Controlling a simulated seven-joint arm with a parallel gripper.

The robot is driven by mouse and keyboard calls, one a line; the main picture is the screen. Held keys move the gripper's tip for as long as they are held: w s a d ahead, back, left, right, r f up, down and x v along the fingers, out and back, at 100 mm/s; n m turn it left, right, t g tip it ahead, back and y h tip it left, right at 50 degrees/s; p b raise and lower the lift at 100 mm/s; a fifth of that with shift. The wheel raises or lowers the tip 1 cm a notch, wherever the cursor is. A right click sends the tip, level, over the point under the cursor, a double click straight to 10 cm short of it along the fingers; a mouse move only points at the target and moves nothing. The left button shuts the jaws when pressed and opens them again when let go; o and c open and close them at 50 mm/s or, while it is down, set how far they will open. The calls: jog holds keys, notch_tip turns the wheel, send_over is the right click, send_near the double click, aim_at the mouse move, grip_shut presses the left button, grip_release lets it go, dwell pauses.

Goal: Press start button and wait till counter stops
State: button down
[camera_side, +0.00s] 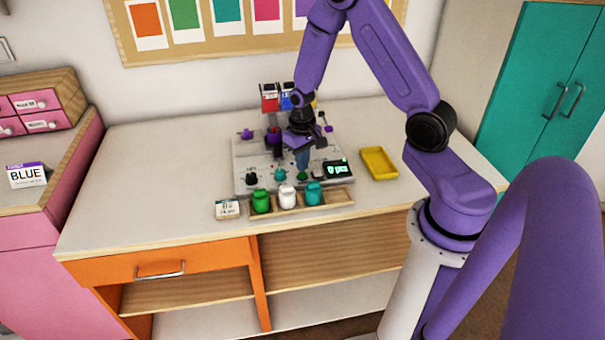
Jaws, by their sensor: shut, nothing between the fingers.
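A light grey board (243,160) lies on the worktop and carries several small controls. A dark counter display (338,169) with lit green characters is at its right front; they are too small to read surely. A small green button (302,177) sits at the front edge, left of the display. A teal knob (279,174) and a black knob (251,178) are further left. No start label can be read. My gripper (302,160) is shut and empty, pointing down over the board behind the green button. Whether it touches anything cannot be told.
A wooden rack (340,197) with green, white and teal jars stands in front of the board. A white label block (227,209) is to its left. A yellow tray (379,163) lies to the right. Red and blue containers (269,98) stand behind. The left worktop is clear.

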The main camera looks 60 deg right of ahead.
aim_at(302, 174)
jog(key=shift+r, duration=2.55)
jog(key=shift+a+r, duration=0.1)
jog(key=shift+a, duration=0.05)
jog(key=s+a+r+n, duration=0.6)
jog(key=s+a, duration=0.2)
jog(key=s+a+r+n, duration=0.5)
jog(key=s+a, duration=0.3)
jog(key=s+r+n, duration=0.2)
jog(key=s+n, duration=0.2)
jog(key=s, duration=0.4)
jog(key=shift+s+a+r+n, duration=0.15)
jog(key=shift+s+r+n, duration=0.1)
jog(key=shift+r+n, duration=0.1)
dwell(1.0)
